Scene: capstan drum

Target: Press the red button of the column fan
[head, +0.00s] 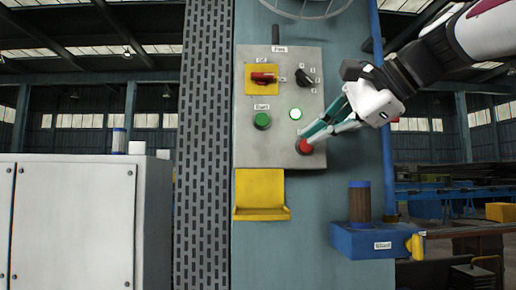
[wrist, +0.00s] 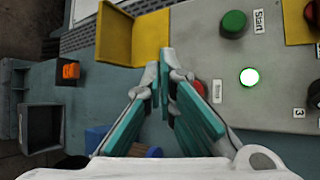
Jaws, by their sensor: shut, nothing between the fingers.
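The grey control panel (head: 279,158) is on the front of the blue-grey column. The red button (head: 304,147) sits low on its right side, below a lit lamp (head: 296,114). My gripper (head: 304,137) reaches in from the right with its fingers shut and empty, its tips beside the red button's upper edge. In the wrist view the fingertips (wrist: 166,62) are together, and the red button (wrist: 199,88) shows partly behind the right-hand finger. I cannot tell whether the tips touch the button.
A green Start button (head: 262,121), a red switch on a yellow plate (head: 263,88) and a black selector knob (head: 305,78) are on the panel. A yellow bracket (head: 260,190) is below it. A blue box (head: 360,240) juts out at lower right.

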